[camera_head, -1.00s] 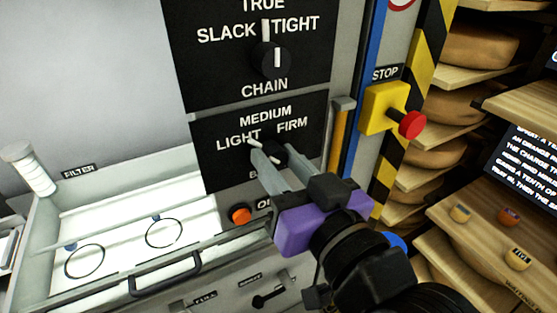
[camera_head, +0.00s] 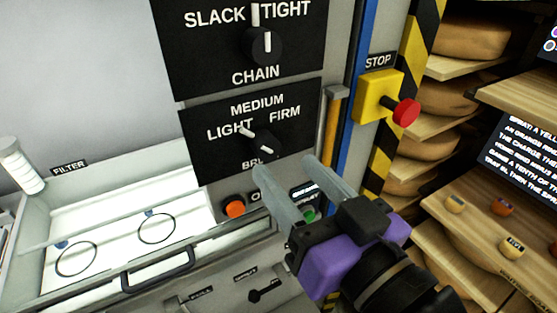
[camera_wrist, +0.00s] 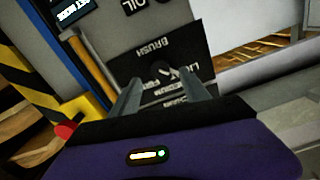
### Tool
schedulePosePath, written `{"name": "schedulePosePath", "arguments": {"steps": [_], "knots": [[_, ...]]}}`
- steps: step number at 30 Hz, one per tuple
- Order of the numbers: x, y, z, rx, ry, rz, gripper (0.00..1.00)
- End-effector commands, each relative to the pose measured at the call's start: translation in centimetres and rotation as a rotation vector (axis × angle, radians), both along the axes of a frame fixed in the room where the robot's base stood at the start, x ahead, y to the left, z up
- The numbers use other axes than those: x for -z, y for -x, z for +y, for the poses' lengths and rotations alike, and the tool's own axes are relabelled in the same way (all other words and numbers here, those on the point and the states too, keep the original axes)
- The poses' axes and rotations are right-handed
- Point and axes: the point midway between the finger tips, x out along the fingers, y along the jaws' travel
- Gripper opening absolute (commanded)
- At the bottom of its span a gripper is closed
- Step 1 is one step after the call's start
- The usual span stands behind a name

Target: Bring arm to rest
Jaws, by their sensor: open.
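My gripper (camera_head: 288,172) is purple and black with two grey fingers. It is open and empty in front of the machine panel, just below the lower black plate. The lower knob (camera_head: 262,142), labelled light, medium and firm, is clear of the fingers, and its white mark points up and left towards "LIGHT". In the wrist view the fingers (camera_wrist: 165,95) stand apart with the upside-down brush plate (camera_wrist: 150,62) beyond them. The fingers cover part of the plate's lower label.
The chain knob (camera_head: 264,46) is above. A red stop button (camera_head: 406,112) on a yellow box is to the right. An orange button (camera_head: 235,206) and a green button (camera_head: 309,213) sit close to the fingers. Shelves with cheese wheels (camera_head: 475,45) stand at right.

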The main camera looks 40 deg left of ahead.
Motion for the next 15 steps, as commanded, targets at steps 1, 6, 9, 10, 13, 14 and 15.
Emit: {"name": "schedulePosePath", "arguments": {"steps": [1,6,9,10,13,14,15], "knots": [[0.1,0.2,-0.7,0.002,-0.001,-0.001,0.54],[0.1,0.7,-1.8,0.000,0.000,0.000,0.54],[0.0,0.8,-1.9,0.000,0.000,0.000,0.54],[0.0,0.8,-1.9,-0.001,0.000,0.000,0.54],[0.0,0.8,-1.9,-0.001,0.000,0.000,0.54],[0.0,0.8,-1.9,0.000,0.000,0.000,0.54],[0.0,0.8,-1.9,0.000,0.000,0.000,0.54]]}}
